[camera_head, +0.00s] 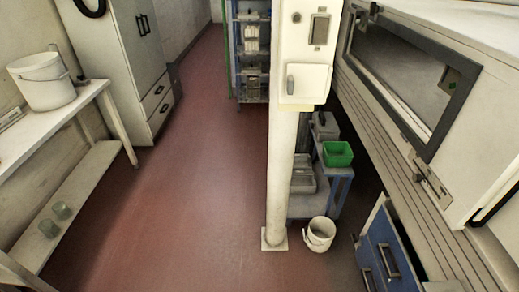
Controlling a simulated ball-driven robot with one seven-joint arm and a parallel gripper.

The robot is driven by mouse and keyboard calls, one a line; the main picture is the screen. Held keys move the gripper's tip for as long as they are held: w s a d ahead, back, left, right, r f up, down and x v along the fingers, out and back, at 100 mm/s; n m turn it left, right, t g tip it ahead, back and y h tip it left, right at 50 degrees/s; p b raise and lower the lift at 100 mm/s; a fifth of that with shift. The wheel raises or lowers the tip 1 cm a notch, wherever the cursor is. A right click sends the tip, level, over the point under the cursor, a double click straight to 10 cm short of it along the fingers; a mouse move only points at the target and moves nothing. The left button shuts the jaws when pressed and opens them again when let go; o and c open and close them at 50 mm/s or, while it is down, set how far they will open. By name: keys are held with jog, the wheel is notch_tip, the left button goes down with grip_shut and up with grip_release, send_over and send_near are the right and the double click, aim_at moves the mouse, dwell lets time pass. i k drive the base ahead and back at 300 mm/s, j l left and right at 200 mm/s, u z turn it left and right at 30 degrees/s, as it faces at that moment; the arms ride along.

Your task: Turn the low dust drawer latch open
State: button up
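I cannot tell for sure which part is the low dust drawer latch. A small metal latch plate (430,180) sits on the side of the large cream machine (478,150), below its dark-framed window; whether it is turned open is too small to tell. A blue drawer unit (384,232) with dark handles stands low at the bottom right, cut off by the picture's edge. My gripper is not in view.
A cream post (280,180) with a control box (306,82) stands mid-picture. A white bucket (319,234) and a trolley with a green bin (337,154) are beside it. The red floor (190,170) left of the post is clear; a bench (60,120) lines the left.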

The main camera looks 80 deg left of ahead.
aim_at(355, 238)
jog(key=u, duration=0.45)
jog(key=i+u, duration=0.1)
jog(key=u, duration=0.4)
jog(key=i+u, duration=0.1)
jog(key=u, duration=0.8)
jog(key=i+l, duration=0.2)
jog(key=i, duration=0.2)
jog(key=i+l+u, duration=0.1)
jog(key=i, duration=0.3)
jog(key=i+l, duration=0.35)
jog(key=i+u, duration=0.05)
